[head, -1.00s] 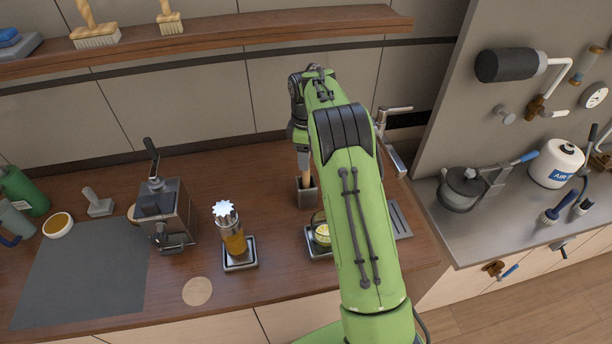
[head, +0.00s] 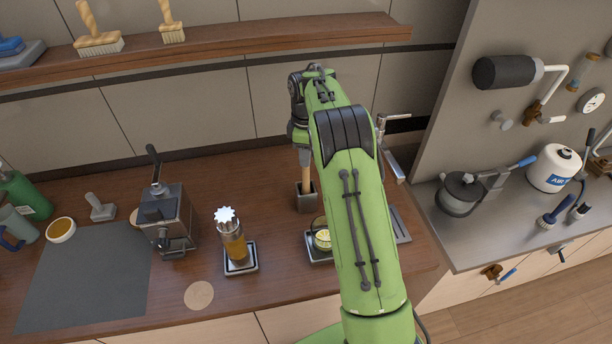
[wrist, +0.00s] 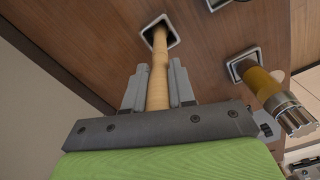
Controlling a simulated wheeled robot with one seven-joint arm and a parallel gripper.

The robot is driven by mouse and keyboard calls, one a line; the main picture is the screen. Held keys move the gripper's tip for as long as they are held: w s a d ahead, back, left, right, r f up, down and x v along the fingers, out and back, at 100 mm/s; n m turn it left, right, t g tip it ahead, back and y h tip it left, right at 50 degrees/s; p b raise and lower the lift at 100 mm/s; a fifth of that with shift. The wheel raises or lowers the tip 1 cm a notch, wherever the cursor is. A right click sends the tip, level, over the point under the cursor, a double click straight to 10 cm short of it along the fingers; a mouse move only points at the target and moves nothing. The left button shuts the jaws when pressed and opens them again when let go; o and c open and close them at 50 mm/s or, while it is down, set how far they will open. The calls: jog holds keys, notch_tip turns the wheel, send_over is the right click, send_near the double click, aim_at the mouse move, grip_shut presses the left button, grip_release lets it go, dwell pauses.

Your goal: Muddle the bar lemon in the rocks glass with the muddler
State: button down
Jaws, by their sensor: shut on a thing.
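The muddler is a pale wooden stick (wrist: 158,75). In the head view it (head: 306,176) stands upright at a dark square holder (head: 307,201) on the wooden counter. My gripper (wrist: 156,82) is shut on the muddler, its grey fingers on either side of the shaft. In the wrist view the far end of the muddler reaches the opening of the holder (wrist: 172,40); its tip is hidden there. The rocks glass with the yellow bar lemon (head: 321,240) sits on a small dark tray just in front of the holder, partly hidden by my arm.
An amber cylinder with a star-shaped metal top (head: 234,245) stands on a square coaster to the left. A metal press (head: 165,220) and a grey mat (head: 85,270) lie farther left. A tap (head: 390,135) is behind my arm. The back wall and shelf (head: 220,45) are close behind.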

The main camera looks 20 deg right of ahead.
jog(key=shift+r, duration=2.45)
